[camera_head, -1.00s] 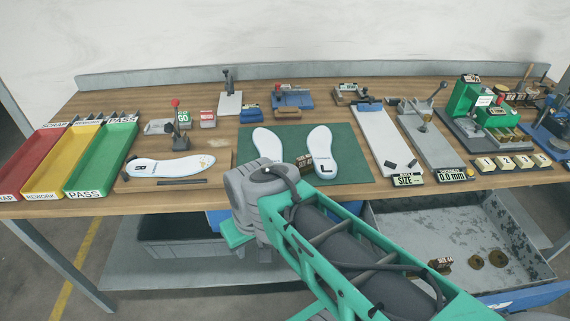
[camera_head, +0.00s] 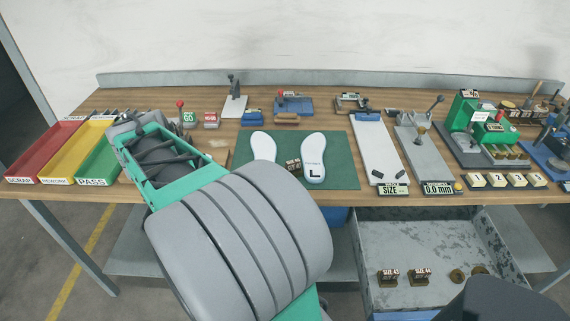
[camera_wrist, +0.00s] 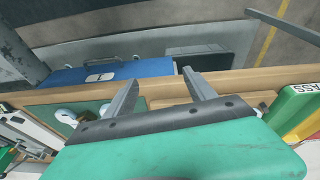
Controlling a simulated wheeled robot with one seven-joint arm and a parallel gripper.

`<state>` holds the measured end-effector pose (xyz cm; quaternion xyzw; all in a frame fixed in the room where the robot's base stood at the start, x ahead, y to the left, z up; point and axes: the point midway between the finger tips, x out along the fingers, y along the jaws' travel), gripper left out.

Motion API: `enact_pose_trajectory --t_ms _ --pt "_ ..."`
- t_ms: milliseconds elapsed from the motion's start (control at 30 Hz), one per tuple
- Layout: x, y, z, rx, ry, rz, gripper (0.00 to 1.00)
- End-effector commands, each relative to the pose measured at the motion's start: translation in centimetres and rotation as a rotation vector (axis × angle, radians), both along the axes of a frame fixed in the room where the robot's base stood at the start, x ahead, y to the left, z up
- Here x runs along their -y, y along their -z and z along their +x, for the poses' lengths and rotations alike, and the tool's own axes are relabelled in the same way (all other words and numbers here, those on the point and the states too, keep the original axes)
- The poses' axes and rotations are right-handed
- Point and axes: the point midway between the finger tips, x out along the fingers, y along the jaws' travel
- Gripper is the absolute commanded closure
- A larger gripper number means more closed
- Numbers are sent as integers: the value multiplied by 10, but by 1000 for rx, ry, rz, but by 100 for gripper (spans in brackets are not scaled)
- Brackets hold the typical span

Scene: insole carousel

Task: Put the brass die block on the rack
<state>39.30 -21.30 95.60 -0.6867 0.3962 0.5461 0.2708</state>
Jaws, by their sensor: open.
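A small brass-brown block with a white label (camera_head: 293,166) stands on the green mat (camera_head: 342,148) between two white insoles. Two similar blocks, labelled SIZE 43 (camera_head: 388,277) and SIZE 44 (camera_head: 420,277), stand in the open grey drawer below the bench. I cannot tell which thing is the rack. My gripper (camera_wrist: 162,92) is open and empty in the wrist view, its two fingers over the bench's front edge, near the blue drawer front (camera_wrist: 110,72). In the head view my arm hides my gripper. No block shows between the fingers.
Red, yellow and green trays (camera_head: 98,165) stand at the left of the bench. A grey slide gauge (camera_head: 424,150) and a green press (camera_head: 470,115) stand at the right.

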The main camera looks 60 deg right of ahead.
Motion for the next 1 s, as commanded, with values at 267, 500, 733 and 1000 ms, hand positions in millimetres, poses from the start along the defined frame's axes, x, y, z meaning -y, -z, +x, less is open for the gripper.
enact_pose_trajectory --t_ms 267,500,733,1000 --pt "226 -19 -102 37 1099 -119 36" --pt "257 0 -135 50 1282 -149 36" --pt "266 32 -140 51 1278 -148 36" --pt "274 57 -144 57 1275 -148 36"
